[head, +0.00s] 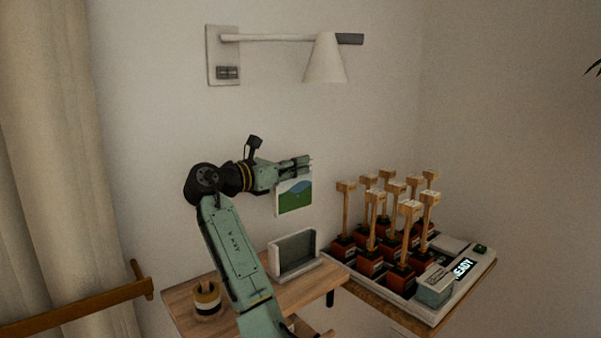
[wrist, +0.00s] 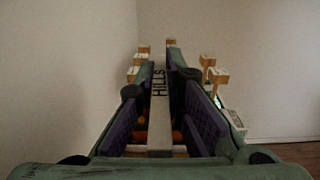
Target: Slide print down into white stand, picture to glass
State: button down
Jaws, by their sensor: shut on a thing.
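The print (head: 294,196), a white-bordered picture of green hills and blue sky, hangs upright in the air with its picture side towards the head camera. My gripper (head: 303,163) is shut on its top edge. In the wrist view a pale strip lettered "HILLS" (wrist: 158,95), the print's top edge, lies between the dark jaw pads. The white stand (head: 297,270) sits on the wooden shelf, with a grey pane between its upright sides. The print is above the stand and clear of it. In the wrist view the stand cannot be made out.
A tray (head: 441,310) at the right holds several dark red blocks with tall wooden posts and a "READY" display (head: 464,267). A striped round pot (head: 207,298) stands on the wooden shelf (head: 180,297), left of my arm. A wall lamp (head: 325,62) hangs above.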

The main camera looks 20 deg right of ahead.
aim_at(312, 183)
jog(key=shift+f, duration=0.25)
jog(key=shift+f+b, duration=1.3)
jog(key=shift+f, duration=1.4)
jog(key=shift+p, duration=1.15)
notch_tip(312, 183, down, 10)
jog(key=b, duration=0.2)
jog(key=shift+r+b, duration=0.2)
jog(key=shift+b, duration=0.15)
dwell(2.9)
